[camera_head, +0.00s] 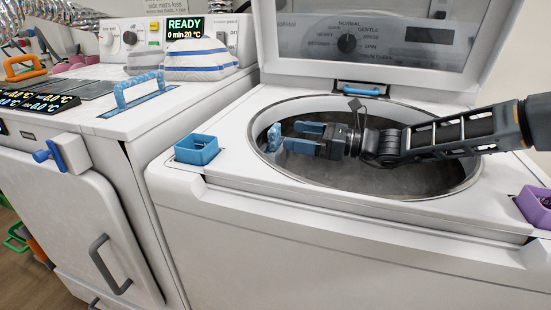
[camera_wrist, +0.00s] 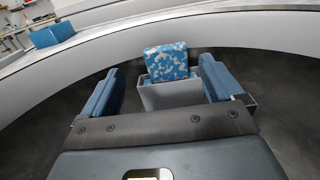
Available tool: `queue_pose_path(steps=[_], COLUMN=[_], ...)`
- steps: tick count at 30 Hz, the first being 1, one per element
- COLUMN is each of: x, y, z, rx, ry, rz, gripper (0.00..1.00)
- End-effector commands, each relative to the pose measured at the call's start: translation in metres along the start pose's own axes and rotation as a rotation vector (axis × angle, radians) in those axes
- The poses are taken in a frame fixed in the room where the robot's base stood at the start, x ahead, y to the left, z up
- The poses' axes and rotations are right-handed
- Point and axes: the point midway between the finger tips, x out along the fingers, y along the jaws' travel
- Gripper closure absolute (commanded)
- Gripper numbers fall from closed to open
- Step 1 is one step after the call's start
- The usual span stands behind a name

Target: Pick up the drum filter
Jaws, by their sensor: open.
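A blue-and-white speckled block on a grey body, which seems to be the drum filter (camera_wrist: 166,62), is straight ahead of my gripper (camera_wrist: 161,75) in the wrist view. In the head view the speckled block (camera_head: 274,137) shows just left of my gripper (camera_head: 294,136), at the left inside of the open drum. My two blue fingers are apart, one on each side of the grey body, with gaps visible. The lower part of the grey body is hidden behind my gripper.
The washer drum rim (camera_head: 262,120) surrounds my gripper, and the raised lid (camera_head: 440,60) stands behind. A blue square cup (camera_head: 197,149) sits left of the drum, and a purple holder (camera_head: 536,206) at the right. A machine with a blue handle (camera_head: 140,91) stands left.

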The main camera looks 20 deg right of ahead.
Motion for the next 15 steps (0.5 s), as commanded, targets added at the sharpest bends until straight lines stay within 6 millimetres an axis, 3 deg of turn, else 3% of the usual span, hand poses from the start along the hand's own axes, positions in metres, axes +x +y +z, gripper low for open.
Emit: queue_pose_path(steps=[15], x=[0.062], y=[-0.007], z=[0.003], rx=[0.0], ry=[-0.001], rz=[0.001], gripper=[0.06])
